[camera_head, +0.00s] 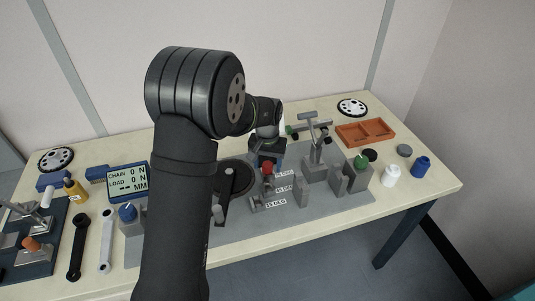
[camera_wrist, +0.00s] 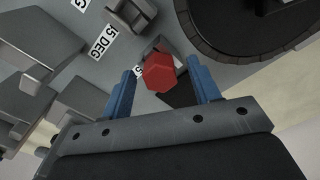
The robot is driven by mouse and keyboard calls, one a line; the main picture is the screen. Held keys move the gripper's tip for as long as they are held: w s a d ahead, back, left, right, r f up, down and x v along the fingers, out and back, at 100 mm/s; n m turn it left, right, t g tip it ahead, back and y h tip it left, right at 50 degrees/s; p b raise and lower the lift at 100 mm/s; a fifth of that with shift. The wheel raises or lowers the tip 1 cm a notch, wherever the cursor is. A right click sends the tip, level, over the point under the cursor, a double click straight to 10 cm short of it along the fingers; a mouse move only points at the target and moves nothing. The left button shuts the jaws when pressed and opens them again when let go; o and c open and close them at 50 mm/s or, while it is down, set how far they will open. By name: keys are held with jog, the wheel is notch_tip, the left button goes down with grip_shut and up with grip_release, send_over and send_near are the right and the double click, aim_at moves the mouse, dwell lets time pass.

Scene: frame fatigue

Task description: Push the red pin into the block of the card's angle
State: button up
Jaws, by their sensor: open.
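The red pin (camera_head: 267,168) shows its red head among the grey blocks at the middle of the bench. In the wrist view its hexagonal head (camera_wrist: 160,73) lies between my two blue fingertips, with a gap on each side. My gripper (camera_head: 267,158) is open, pointing down at the red head; the wrist view shows its fingers (camera_wrist: 162,85) spread. Angle labels (camera_head: 276,203) lie on the grey plate beside small grey blocks (camera_head: 256,204). One label reads 15 DEG in the head view. The pin's lower part is hidden. I cannot make out a card giving an angle.
A dark round disc (camera_head: 236,178) stands left of the pin, partly behind my arm. A grey stand (camera_head: 314,160) and a slotted block with a green knob (camera_head: 361,161) stand to the right. An orange tray (camera_head: 365,132) is at the back right. A display (camera_head: 127,181) is at left.

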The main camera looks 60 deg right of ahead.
aim_at(267, 164)
notch_tip(267, 164, up, 17)
dwell(0.4)
notch_tip(267, 164, down, 17)
jog(key=shift+f, duration=0.15)
dwell(0.7)
jog(key=shift+r, duration=0.2)
notch_tip(267, 164, up, 17)
notch_tip(267, 164, down, 17)
jog(key=shift+r, duration=1.5)
